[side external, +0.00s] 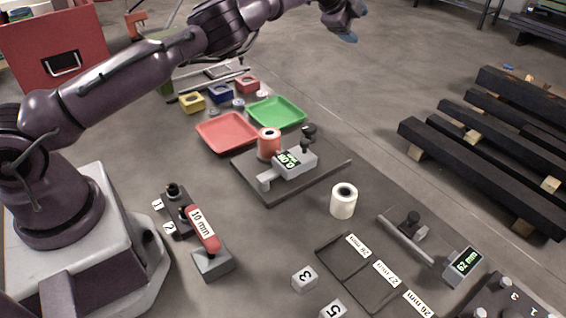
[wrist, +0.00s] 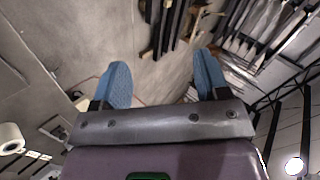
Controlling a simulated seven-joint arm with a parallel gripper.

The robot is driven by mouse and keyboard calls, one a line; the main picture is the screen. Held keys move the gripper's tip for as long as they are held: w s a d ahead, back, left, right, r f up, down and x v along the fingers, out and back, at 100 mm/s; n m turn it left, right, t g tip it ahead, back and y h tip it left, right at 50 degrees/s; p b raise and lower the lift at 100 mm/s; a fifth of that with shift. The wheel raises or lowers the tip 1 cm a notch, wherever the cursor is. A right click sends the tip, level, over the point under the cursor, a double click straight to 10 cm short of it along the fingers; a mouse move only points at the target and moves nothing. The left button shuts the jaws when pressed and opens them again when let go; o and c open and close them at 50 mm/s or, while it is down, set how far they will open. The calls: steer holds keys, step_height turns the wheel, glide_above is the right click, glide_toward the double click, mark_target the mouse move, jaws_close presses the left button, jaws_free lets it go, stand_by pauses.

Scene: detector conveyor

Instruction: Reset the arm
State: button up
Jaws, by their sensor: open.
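My gripper (wrist: 162,80) shows in the wrist view with its two blue fingers spread wide and nothing between them. In the side external view my gripper (side external: 347,36) is at the top of the picture, raised high above the work area and apart from every object. Only part of its blue fingers shows there. My arm is stretched out from the base at left toward the upper right.
Black slatted pallets (side external: 490,130) stand at right. The air around the gripper is clear.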

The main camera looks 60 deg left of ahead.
steer(key=s+a+r+n+t+y, duration=0.25)
steer(key=a+r+n+t, duration=0.2)
steer(key=a+r, duration=0.5)
steer(key=s+a+r+n+g+y, duration=0.2)
steer(key=s+a+r+n+y, duration=0.35)
steer(key=s+a+n, duration=0.2)
steer(key=s+f+n+g+y, duration=0.1)
steer(key=s+f+n+g, duration=0.25)
steer(key=s, duration=0.65)
steer(key=s+d+f+g+h, duration=0.2)
steer(key=s+d+h, duration=0.7)
steer(key=s+d, duration=1.9)
steer(key=shift+s+d+f+m+g, duration=0.2)
steer(key=shift+s+f+m+g, duration=0.3)
steer(key=shift+s, duration=0.5)
